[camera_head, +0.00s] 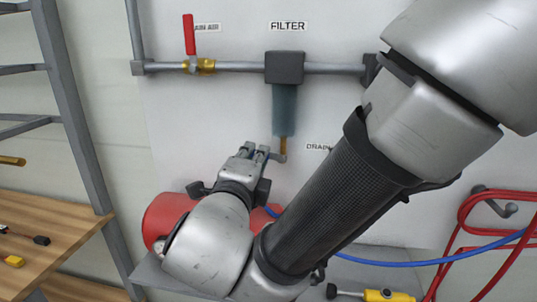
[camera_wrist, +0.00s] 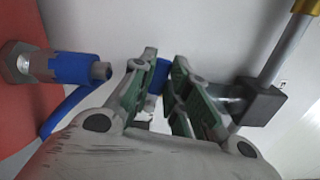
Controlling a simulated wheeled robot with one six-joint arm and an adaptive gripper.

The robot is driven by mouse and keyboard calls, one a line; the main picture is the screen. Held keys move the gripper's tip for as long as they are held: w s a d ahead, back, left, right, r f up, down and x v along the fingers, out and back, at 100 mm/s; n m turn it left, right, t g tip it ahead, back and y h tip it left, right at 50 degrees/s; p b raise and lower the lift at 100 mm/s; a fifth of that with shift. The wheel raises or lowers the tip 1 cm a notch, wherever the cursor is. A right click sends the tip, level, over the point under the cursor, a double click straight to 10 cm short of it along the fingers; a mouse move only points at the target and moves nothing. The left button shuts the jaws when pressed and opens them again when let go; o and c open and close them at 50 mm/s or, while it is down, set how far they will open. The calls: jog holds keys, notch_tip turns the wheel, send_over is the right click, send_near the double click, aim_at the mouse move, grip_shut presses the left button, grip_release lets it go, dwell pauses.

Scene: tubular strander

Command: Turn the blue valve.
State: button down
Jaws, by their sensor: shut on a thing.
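My gripper (camera_head: 256,147) is just left of the lower end of the drain pipe under the filter (camera_head: 284,105). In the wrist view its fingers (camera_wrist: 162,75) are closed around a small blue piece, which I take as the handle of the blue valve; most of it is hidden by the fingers. In the head view the blue handle itself is hidden behind my gripper.
A red tank (camera_head: 165,217) is behind and left of my gripper, with a blue-collared fitting (camera_wrist: 70,68) beside the fingers. A blue hose (camera_head: 400,262) runs right toward a coiled red hose (camera_head: 465,215). A red-handled valve (camera_head: 189,35) is above. A wooden shelf (camera_head: 55,240) is left.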

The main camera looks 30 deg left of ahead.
jog(key=shift+f+n, duration=0.2)
jog(key=shift+n, duration=0.1)
dwell(0.4)
jog(key=c, duration=1.4)
grip_release()
